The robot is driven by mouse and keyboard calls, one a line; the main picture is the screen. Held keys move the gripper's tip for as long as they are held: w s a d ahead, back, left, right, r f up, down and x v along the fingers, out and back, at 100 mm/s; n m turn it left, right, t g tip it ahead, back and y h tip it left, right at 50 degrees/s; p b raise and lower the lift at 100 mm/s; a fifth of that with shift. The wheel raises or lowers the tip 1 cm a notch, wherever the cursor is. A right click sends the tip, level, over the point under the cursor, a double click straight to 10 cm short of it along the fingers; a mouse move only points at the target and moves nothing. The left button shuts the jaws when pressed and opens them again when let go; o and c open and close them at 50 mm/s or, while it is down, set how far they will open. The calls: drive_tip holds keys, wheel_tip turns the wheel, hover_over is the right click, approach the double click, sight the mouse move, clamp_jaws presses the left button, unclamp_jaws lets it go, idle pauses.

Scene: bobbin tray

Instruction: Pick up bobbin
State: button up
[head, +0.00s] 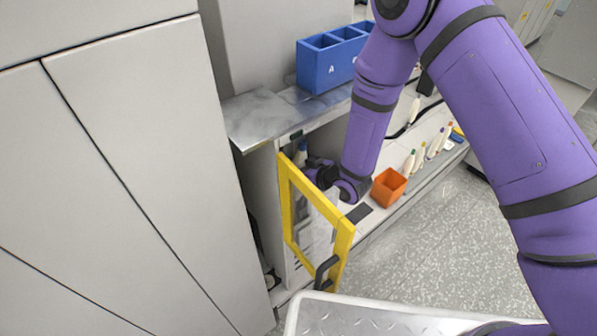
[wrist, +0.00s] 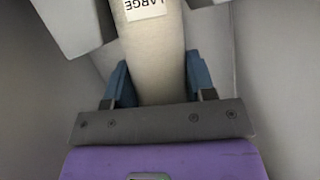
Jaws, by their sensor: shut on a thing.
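A cream bobbin (wrist: 155,45) with a printed "LARGE" label fills the middle of the wrist view. My gripper (wrist: 158,78) has its blue fingers on both sides of it and is shut on it. In the head view my gripper (head: 318,172) reaches in behind an open yellow-framed door. A pale bobbin with a dark blue top (head: 300,153) shows beside it there. My arm and the door frame partly hide this spot. The bobbin's far end is out of the wrist view.
The yellow door frame (head: 288,212) stands open close to my gripper. Grey walls (wrist: 278,80) are near the fingers. An orange box (head: 389,187) and several bobbins (head: 420,157) stand on the bench to the right. A blue bin (head: 318,72) sits on the upper shelf.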

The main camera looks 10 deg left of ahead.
sight(305, 150)
drive_tip(key=shift+r, duration=0.15)
drive_tip(key=shift+w+d+r, duration=0.1)
drive_tip(key=shift+r, duration=0.5)
drive_tip(key=r, duration=0.5)
drive_tip(key=shift+w+d+r, duration=0.25)
drive_tip(key=shift+w+r, duration=0.05)
drive_tip(key=shift+w, duration=0.05)
drive_tip(key=s+d, duration=0.7)
drive_tip(key=d, duration=0.5)
drive_tip(key=shift+s+f, duration=0.1)
